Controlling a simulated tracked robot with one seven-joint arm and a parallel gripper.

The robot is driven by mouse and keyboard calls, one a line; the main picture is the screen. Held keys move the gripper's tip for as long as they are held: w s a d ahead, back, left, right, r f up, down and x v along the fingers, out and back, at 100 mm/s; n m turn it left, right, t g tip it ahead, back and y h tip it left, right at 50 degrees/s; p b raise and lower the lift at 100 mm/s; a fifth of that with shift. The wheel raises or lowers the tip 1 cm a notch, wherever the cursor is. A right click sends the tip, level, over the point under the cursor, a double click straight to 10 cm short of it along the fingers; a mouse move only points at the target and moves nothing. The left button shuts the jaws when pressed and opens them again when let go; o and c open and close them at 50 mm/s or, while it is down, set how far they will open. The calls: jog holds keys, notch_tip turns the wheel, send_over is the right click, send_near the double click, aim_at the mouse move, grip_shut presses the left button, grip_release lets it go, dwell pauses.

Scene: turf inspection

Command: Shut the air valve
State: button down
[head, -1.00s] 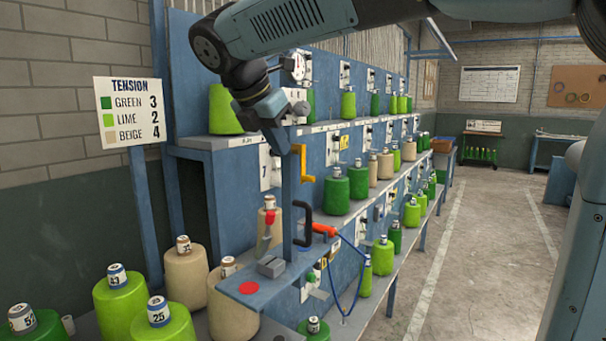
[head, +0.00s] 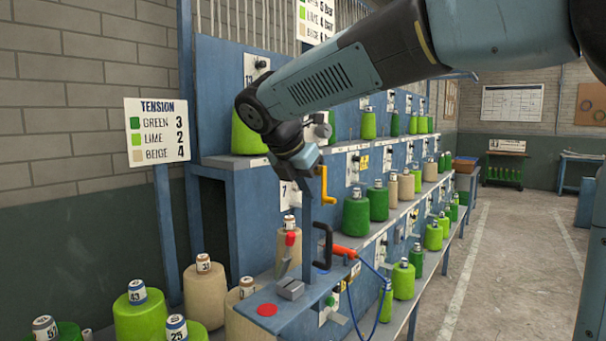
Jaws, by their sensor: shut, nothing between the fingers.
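I cannot pick out an air valve with certainty. A blue hose (head: 371,306) runs from an orange-red tool (head: 344,252) down beside the rack, near a small plate with a green part (head: 331,300). My gripper (head: 309,166) points down beside the yellow crank-shaped handle (head: 325,186), above the red-handled piece. Its fingers are small and partly hidden, shut and empty; I cannot tell if they touch the post.
A blue rack (head: 222,100) with several green, lime and beige cones runs back to the right. A black handle (head: 323,246) is on the post. A tension sign (head: 157,130) stands at left. The floor (head: 500,270) at right is clear.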

aim_at(323, 194)
jog(key=shift+w+d+f, duration=0.5)
jog(key=shift+w+d, duration=0.1)
jog(key=shift+w, duration=0.15)
jog(key=shift+w+d+f, duration=0.45)
jog(key=shift+w+d, duration=0.1)
jog(key=shift+w, duration=0.2)
jog(key=shift+w+d+f, duration=0.5)
jog(key=shift+w+d, duration=0.1)
jog(key=shift+w, duration=0.15)
